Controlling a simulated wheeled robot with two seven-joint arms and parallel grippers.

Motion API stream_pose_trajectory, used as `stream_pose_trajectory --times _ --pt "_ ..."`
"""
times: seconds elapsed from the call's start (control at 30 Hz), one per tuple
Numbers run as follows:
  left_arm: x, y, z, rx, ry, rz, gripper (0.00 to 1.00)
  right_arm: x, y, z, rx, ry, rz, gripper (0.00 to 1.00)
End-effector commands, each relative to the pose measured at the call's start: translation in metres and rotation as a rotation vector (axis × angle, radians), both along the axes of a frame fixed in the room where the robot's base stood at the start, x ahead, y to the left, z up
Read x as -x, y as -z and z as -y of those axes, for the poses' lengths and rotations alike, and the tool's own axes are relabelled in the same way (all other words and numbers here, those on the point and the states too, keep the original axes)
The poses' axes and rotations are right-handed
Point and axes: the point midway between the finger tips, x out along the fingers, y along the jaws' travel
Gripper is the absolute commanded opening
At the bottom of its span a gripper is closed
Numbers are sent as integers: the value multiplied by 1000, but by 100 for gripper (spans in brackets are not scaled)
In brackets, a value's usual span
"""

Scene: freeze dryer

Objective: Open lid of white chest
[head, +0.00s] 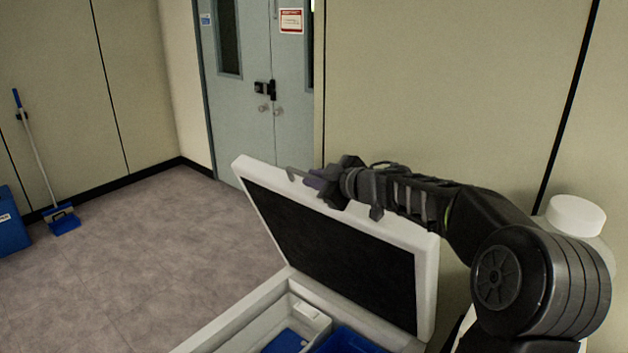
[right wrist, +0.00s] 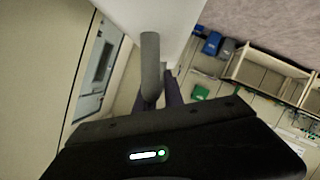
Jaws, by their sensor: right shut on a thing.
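The white chest (head: 232,322) stands at the bottom of the head view. Its lid (head: 425,280), white-rimmed with a dark inner panel, is raised and tilted well up from the body. My right gripper (head: 312,180) is at the lid's upper edge, shut on what looks like the grey lid handle (head: 294,174). In the right wrist view the grey bar-like handle (right wrist: 151,70) runs between the fingers toward the white lid (right wrist: 160,14). Inside the chest are a white part and blue contents (head: 345,340). My left gripper is not in view.
A wall stands close behind the lid and my right arm. A white-capped container (head: 575,217) is at the right. Grey double doors (head: 240,95) are at the back. A blue broom (head: 62,220) and blue bin (head: 12,222) stand far left. The floor between is clear.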

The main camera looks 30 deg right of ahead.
Motion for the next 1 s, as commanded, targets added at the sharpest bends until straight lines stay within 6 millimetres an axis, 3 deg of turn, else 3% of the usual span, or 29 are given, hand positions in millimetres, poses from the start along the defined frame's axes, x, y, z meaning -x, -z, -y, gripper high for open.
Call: stream_pose_trajectory --times 0.07,0.1,0.33,0.67,1.0 --pt "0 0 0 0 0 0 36 1 3 3 0 7 -5 0" --pt "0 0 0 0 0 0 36 1 3 3 0 7 -5 15" --pt "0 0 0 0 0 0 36 0 2 1 0 3 -3 34" --pt "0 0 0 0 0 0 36 3 -1 1 0 1 0 34" --pt "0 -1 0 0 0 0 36 47 -16 4 1 4 1 34"
